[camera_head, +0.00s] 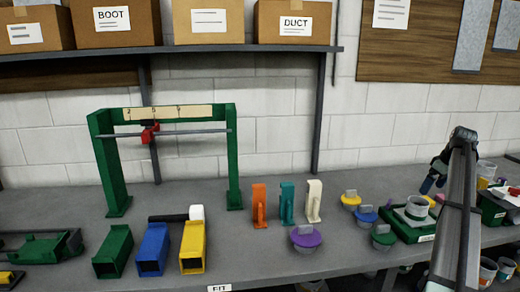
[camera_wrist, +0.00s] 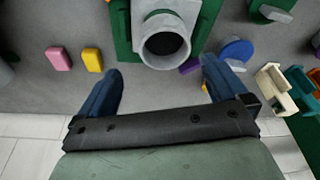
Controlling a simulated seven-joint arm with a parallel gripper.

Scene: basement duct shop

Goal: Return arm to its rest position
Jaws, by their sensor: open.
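My gripper (camera_head: 431,181) is at the right of the head view, raised over the back of the bench near a grey round duct collar (camera_head: 416,207) on a green stand (camera_head: 398,222). In the wrist view my gripper (camera_wrist: 162,68) has its two blue fingers spread wide, with nothing held between them. The grey collar (camera_wrist: 166,46) shows just beyond the fingertips, its open mouth facing the camera. The exact gap between fingers and collar cannot be told.
Coloured round caps, including a purple one (camera_head: 305,238), stand left of the collar. Orange (camera_head: 258,205), teal and white upright pieces, a green frame (camera_head: 107,165) and blue and yellow ducts lie farther left. A shelf (camera_head: 210,50) with boxes hangs above.

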